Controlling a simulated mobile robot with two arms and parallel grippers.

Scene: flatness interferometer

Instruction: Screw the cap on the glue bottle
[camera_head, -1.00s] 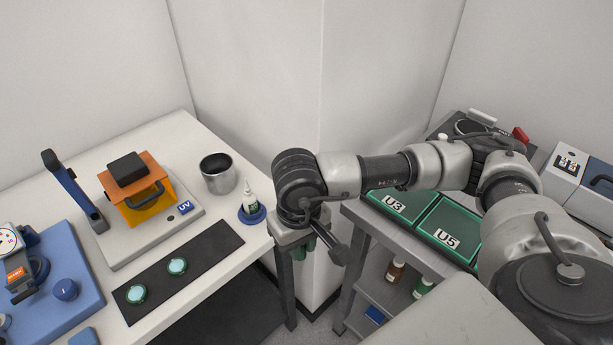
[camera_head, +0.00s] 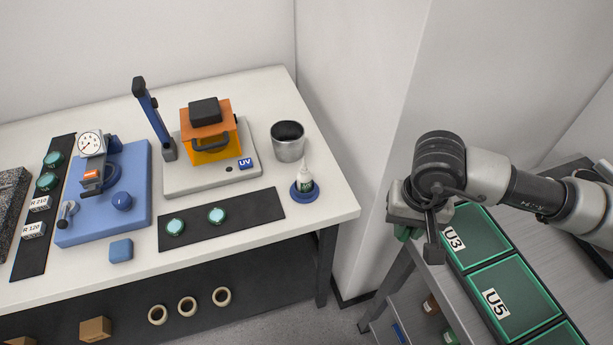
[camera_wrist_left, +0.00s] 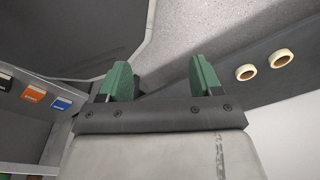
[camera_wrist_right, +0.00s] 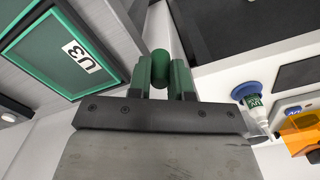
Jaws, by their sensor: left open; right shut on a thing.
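The glue bottle (camera_head: 304,180), white with a green label and a bare pointed nozzle, stands upright in a round blue holder (camera_head: 303,193) near the white table's right end. The bottle also shows in the right wrist view (camera_wrist_right: 256,106), right of the fingers. My right gripper (camera_head: 405,232) is right of the table, apart from the bottle. In the right wrist view its green fingers are shut on a small dark green cylinder (camera_wrist_right: 160,68), which looks like the cap. My left gripper (camera_wrist_left: 160,80) is open and empty, seen only in its wrist view.
A metal cup (camera_head: 288,143) stands behind the bottle, and the UV unit (camera_head: 210,135) stands to its left. A black mat (camera_head: 255,208) with two green discs lies in front. A grey cart with green trays (camera_head: 515,293) stands at right. A wall corner rises behind the gap.

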